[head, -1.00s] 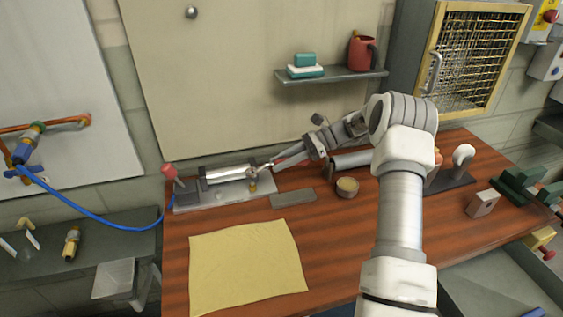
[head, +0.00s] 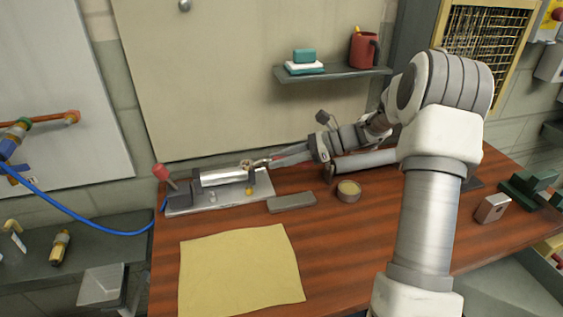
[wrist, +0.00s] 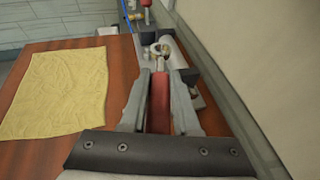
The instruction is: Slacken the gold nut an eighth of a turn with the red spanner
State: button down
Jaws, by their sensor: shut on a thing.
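My gripper (wrist: 158,92) is shut on the red handle of the spanner (wrist: 159,104), which lies lengthwise between the two fingers. The spanner's pale metal head (wrist: 160,61) points away toward the end of a silver cylinder (head: 222,177) clamped on a grey plate. A small gold-brown nut (wrist: 155,48) shows at the spanner head in the wrist view. The head appears to be at or around it, but how fully it is seated cannot be told. In the head view my gripper (head: 275,158) reaches in from the right, at the cylinder's right end.
A red-topped post (head: 162,178) stands left of the cylinder. A small gold piece (head: 249,190) sits on the plate (head: 206,207). A grey block (head: 291,203), a round tin (head: 348,191) and a yellow cloth (head: 240,270) lie in front. The wall board stands close behind.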

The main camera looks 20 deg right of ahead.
jog(key=shift+s+r+p, duration=0.1)
jog(key=shift+r+p, duration=0.05)
jog(key=shift+p, duration=0.25)
jog(key=shift+f+b, duration=1.35)
jog(key=shift+f, duration=1.6)
jog(key=shift+p, duration=0.8)
jog(key=shift+f+b, duration=0.75)
jog(key=shift+f, duration=0.9)
jog(key=shift+w+r+n+g+p, duration=0.1)
jog(key=shift+w+n+g+p, duration=0.2)
jog(key=shift+g+p, duration=0.1)
jog(key=shift+w+d+n+g, duration=0.15)
jog(key=shift+w+n+g, duration=0.25)
jog(key=shift+n+g, duration=0.25)
